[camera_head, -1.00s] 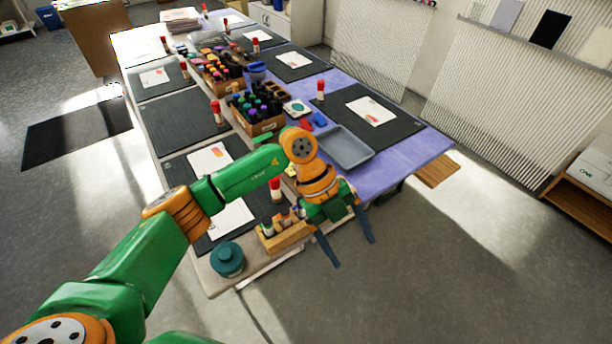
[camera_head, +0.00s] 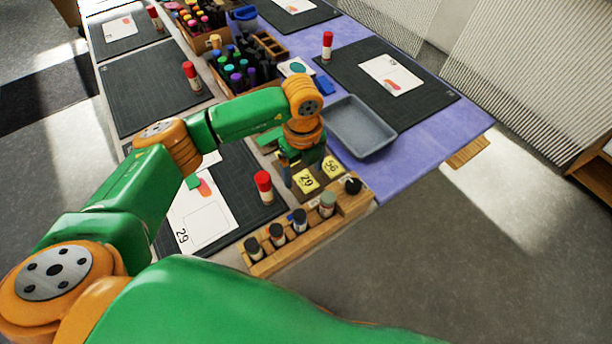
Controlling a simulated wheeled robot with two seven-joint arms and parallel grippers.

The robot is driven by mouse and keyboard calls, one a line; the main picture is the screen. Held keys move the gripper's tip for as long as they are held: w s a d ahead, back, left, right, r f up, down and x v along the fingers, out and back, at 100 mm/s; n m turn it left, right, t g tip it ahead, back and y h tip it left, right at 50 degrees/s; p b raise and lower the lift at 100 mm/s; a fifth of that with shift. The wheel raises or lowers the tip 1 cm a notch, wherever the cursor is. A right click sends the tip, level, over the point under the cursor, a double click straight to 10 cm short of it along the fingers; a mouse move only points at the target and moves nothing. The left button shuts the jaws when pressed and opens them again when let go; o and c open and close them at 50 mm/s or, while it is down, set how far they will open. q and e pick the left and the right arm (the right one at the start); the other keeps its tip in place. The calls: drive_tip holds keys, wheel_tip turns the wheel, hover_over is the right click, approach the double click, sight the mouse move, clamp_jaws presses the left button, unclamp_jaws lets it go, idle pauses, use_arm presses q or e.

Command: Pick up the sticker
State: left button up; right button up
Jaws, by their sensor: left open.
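Two small yellow squares lie side by side on a dark board on the near table, one marked 29 (camera_head: 306,182) and one marked 56 (camera_head: 332,168). I cannot tell for sure which thing the task calls the sticker. A white card marked 29 (camera_head: 207,216), with a reddish print and an empty outlined box, lies on the black mat (camera_head: 254,222). My left gripper (camera_head: 294,172) is open and points down just left of and behind the yellow squares, with a finger close to the 29 square. Its fingers are partly hidden by the wrist. My right gripper is not in view.
A wooden rack (camera_head: 312,222) with several small bottles stands at the near table edge. A red-capped glue stick (camera_head: 263,187) stands on the mat. An empty grey tray (camera_head: 357,128) lies right of my gripper. A crate of dark bottles (camera_head: 239,68) stands behind.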

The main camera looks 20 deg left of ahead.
use_arm(q)
drive_tip(key=shift+w+a+f, duration=0.1)
drive_tip(key=shift+w+f, duration=0.1)
drive_tip(key=shift+f, duration=0.4)
drive_tip(key=shift+w+f, duration=0.25)
drive_tip(key=shift+w, duration=0.05)
drive_tip(key=shift+s+r, duration=0.1)
drive_tip(key=shift+s, duration=0.05)
drive_tip(key=shift+f, duration=0.25)
drive_tip(key=shift+c, duration=0.2)
drive_tip(key=c, duration=0.9)
